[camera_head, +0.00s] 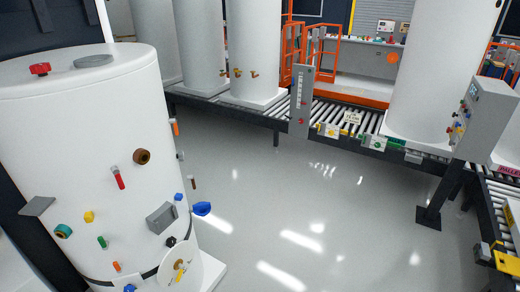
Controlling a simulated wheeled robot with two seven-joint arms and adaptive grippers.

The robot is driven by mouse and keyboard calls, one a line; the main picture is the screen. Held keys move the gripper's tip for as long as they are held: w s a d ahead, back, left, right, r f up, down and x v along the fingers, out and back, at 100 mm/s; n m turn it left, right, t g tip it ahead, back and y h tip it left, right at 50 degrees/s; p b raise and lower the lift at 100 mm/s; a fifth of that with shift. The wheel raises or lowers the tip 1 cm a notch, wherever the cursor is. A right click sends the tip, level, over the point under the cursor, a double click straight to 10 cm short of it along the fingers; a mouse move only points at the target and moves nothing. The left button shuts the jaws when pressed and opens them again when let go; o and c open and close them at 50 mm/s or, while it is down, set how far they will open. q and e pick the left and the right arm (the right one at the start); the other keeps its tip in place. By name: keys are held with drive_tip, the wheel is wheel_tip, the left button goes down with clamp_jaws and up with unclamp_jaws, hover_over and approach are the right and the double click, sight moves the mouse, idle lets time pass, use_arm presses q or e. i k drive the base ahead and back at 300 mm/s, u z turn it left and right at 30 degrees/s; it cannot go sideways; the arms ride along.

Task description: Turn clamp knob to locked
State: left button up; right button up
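A large white tank (75,150) stands close at the left with many coloured knobs and fittings on its side. Near its base, a round white plate (177,275) carries a small yellow handle (180,268). A blue knob (202,208) sticks out at the tank's right side, and a brown round knob (142,156) sits higher up. A red knob (40,69) is on top. I cannot tell which of these is the clamp knob, nor whether it is locked. Neither of my grippers is in view.
A roller conveyor (340,118) carrying more white tanks (255,50) runs across the back and along the right. Grey control panels (302,100) stand beside it. An orange frame (360,90) is behind. The glossy grey floor (300,200) in the middle is clear.

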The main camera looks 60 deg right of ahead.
sight(180, 155)
drive_tip(key=z, duration=1.35)
drive_tip(key=i, duration=1.65)
